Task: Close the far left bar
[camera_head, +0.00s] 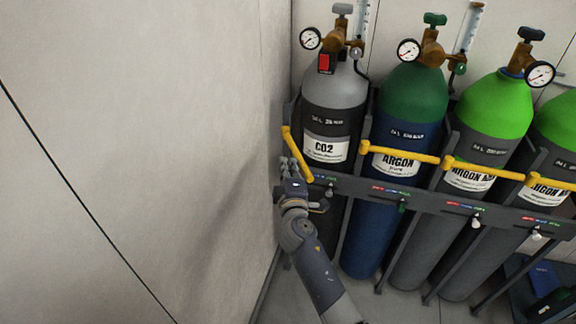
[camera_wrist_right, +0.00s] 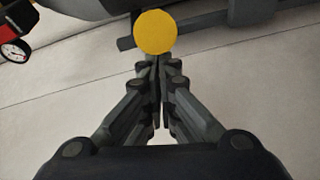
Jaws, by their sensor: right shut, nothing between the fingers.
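The far left bar (camera_head: 297,152) is yellow and belongs to the rack place of the grey CO2 cylinder (camera_head: 341,88). It slants outward from the rack's left side and does not lie across the cylinder. My right gripper (camera_head: 287,165) is shut and empty, close beside the bar on its left, near the wall. In the right wrist view the bar's round yellow end (camera_wrist_right: 155,32) shows just past the shut fingertips (camera_wrist_right: 157,62). I cannot tell whether they touch. My left gripper is not in view.
Yellow bars (camera_head: 405,154) lie across the other cylinders, among them the blue argon one (camera_head: 372,225) and a green-topped one (camera_head: 492,108). The grey rack rail (camera_head: 425,203) runs below. A pale wall (camera_head: 150,130) stands close on the left. A gauge (camera_wrist_right: 15,51) shows in the wrist view.

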